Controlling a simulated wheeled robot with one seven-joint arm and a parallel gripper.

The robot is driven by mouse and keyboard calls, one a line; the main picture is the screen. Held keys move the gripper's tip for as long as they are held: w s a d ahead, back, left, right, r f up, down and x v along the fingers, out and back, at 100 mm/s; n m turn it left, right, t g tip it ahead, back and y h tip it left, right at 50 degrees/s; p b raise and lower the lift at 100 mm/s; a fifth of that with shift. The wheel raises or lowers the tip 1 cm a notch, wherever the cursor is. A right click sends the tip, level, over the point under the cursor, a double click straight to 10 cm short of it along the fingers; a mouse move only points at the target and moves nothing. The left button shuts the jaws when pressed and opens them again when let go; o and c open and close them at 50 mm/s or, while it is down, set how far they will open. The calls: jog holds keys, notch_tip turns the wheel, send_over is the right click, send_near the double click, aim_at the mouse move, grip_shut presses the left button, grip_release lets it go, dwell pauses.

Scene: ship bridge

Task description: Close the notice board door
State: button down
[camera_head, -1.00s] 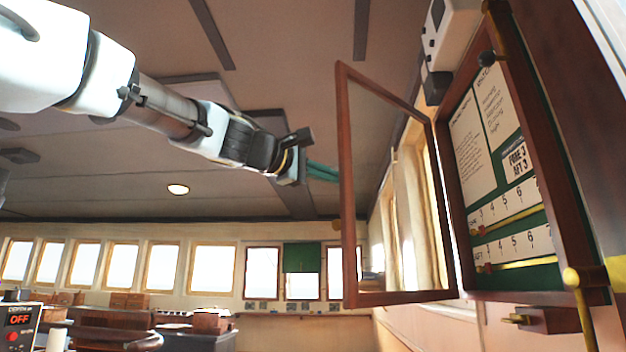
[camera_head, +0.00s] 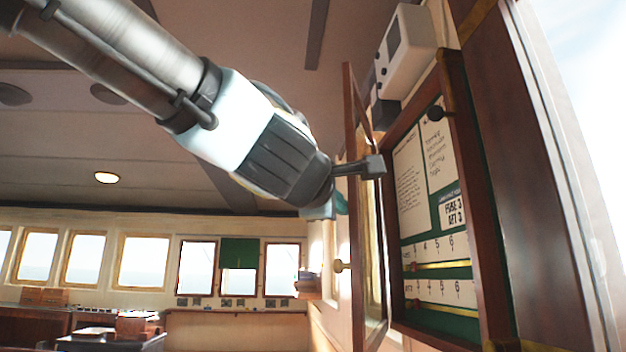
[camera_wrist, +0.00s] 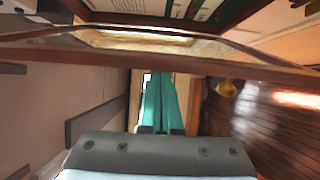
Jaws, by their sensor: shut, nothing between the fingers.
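The notice board (camera_head: 431,185) is a wood-framed case on the right wall, with a green back, white papers and number strips. Its glazed, wood-framed door (camera_head: 352,225) is partly open, seen nearly edge-on in the head view, with a round brass knob (camera_head: 342,266) on its outer face. My gripper (camera_head: 342,204) is beside the outer face of the door, its tips partly hidden behind my wrist. In the wrist view the teal fingers (camera_wrist: 160,103) are together and empty, pointing at the door frame (camera_wrist: 180,58). I cannot tell whether they touch it.
A white wall box (camera_head: 405,52) is mounted above the notice board. A dark wooden post (camera_head: 510,150) stands close at the right. Windows (camera_head: 143,262) and low desks (camera_head: 133,326) are at the back. The space left of the door is open.

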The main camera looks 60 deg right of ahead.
jog(key=s+d+p, duration=0.4)
jog(key=s+p, duration=0.2)
jog(key=s, duration=0.9)
jog(key=shift+s, duration=0.2)
jog(key=shift+w+f, duration=0.1)
